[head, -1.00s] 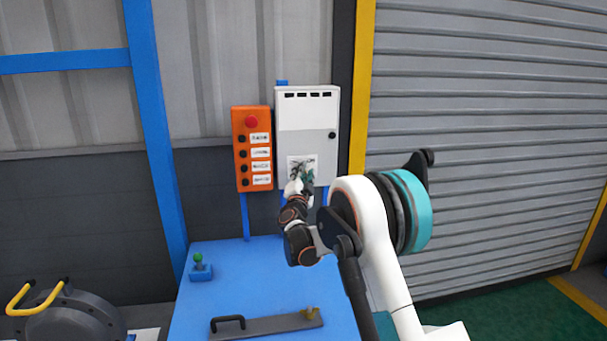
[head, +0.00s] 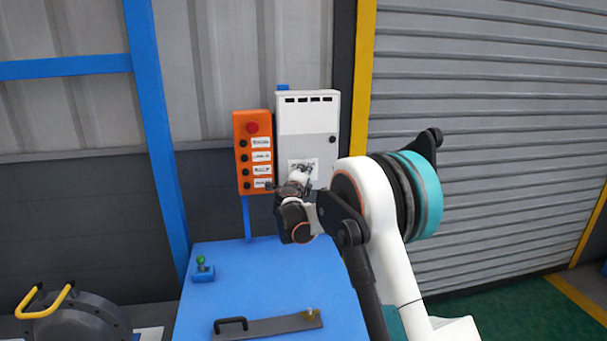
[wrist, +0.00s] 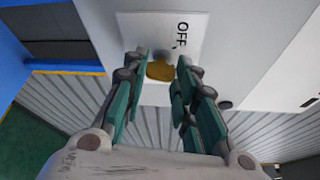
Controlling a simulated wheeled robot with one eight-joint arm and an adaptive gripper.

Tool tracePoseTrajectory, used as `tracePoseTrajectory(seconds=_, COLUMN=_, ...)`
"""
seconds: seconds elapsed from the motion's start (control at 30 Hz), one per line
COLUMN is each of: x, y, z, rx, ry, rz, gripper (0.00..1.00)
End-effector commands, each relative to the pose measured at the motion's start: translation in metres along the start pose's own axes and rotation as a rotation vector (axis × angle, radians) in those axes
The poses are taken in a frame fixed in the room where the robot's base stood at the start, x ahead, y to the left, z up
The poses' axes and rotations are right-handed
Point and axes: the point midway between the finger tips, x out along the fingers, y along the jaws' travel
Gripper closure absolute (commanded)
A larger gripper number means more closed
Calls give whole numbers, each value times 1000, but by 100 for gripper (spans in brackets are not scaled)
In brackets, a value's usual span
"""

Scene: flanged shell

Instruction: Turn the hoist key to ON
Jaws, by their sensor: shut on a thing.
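The hoist key (wrist: 160,70) is a brass-coloured piece at the edge of a white label plate (wrist: 150,32) that reads OFF, on the front of the white cabinet (head: 308,125). In the wrist view my gripper (wrist: 162,68) has its dark green fingers on either side of the key and is shut on it. The key's shaft is not clear, and any ON marking is not visible. In the head view my gripper (head: 302,172) is at the label on the cabinet's lower front, and it hides the key.
An orange control box (head: 253,150) with a red button and several black buttons hangs just left of the cabinet. Below is a blue table (head: 235,290) with a green-knobbed switch (head: 202,268) and a handled grey bar (head: 268,324). A grey shutter (head: 480,130) is at the right.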

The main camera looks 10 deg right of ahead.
Motion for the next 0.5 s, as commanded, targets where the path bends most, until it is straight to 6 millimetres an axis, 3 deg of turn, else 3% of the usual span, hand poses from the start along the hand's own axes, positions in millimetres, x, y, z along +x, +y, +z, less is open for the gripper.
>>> tracePoseTrajectory(seconds=0.5, x=0, y=-3, z=-2, rx=381, ry=2, rz=158, gripper=97)
